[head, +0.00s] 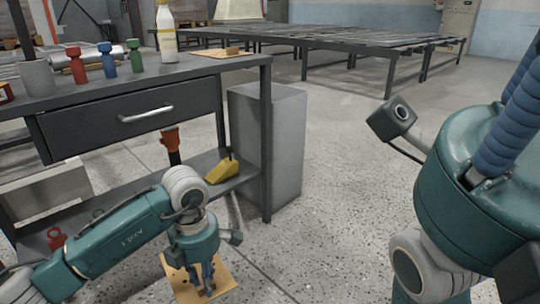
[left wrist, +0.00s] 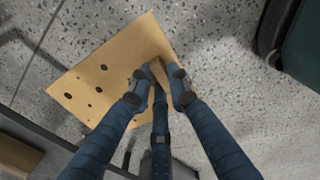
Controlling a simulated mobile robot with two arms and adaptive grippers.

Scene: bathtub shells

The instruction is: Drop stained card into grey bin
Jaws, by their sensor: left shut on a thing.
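The stained card is a flat tan square with several dark spots. The card (head: 184,290) hangs over the speckled floor at the bottom of the head view. In the left wrist view the fingers (left wrist: 160,84) pinch the card (left wrist: 92,82) near one side. A tall grey box, which looks like the grey bin (head: 284,150), stands on the floor beside the workbench, up and right of my left gripper. My right gripper (head: 508,115) shows only in part at the right edge; its fingertips are cut off.
The workbench (head: 125,115) with a drawer stands at left, holding bottles and a grey cup (head: 37,77). A yellow wedge-shaped thing (head: 222,170) lies on its lower shelf, close to my left arm. Floor right of the bin is clear. Roller tables (head: 340,42) stand behind.

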